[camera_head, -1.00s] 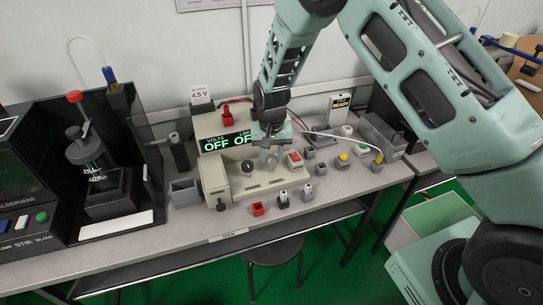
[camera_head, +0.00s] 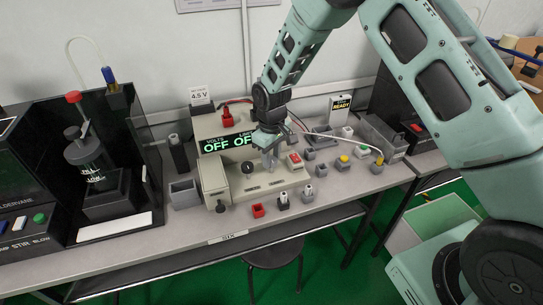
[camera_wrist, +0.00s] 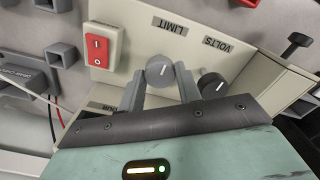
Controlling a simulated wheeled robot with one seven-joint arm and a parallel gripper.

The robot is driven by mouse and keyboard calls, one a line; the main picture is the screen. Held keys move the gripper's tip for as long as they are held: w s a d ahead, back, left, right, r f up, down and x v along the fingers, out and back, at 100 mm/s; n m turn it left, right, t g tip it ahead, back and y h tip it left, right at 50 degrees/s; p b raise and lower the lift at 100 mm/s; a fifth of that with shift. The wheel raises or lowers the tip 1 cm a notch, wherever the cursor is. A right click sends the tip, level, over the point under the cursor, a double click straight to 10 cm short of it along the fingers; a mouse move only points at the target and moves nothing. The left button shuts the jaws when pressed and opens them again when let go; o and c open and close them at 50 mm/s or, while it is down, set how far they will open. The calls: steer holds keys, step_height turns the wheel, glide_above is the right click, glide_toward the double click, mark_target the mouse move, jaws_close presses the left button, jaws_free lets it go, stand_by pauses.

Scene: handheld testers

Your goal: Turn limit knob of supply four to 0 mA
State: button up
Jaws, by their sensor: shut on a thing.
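The power supply (camera_head: 262,185) is a beige box with a sloping front panel. Its dark display (camera_head: 230,143) reads OFF under VOLTS, and OFF, partly hidden by my arm, under LIMIT. In the wrist view, the round grey limit knob (camera_wrist: 161,72) sits below the LIMIT label, its white pointer line near the top. My gripper (camera_wrist: 161,84) is shut on this knob, with one finger on each side. The dark volts knob (camera_wrist: 212,86) is just right of the fingers. In the head view, my gripper (camera_head: 270,160) is at the panel and hides most of the limit knob.
A red rocker switch (camera_wrist: 98,48) is on the panel, left of the limit knob. Small grey holders and a red block (camera_head: 258,210) stand in front of the supply. The bench-edge label (camera_head: 229,237) seems to read SIX.

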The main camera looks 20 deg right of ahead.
mark_target(272, 159)
steer(key=shift+n, duration=0.4)
steer(key=o, duration=1)
step_height(272, 159, up, 18)
steer(key=b, duration=0.1)
steer(key=shift+f+b, duration=0.25)
steer(key=shift+b, duration=0.05)
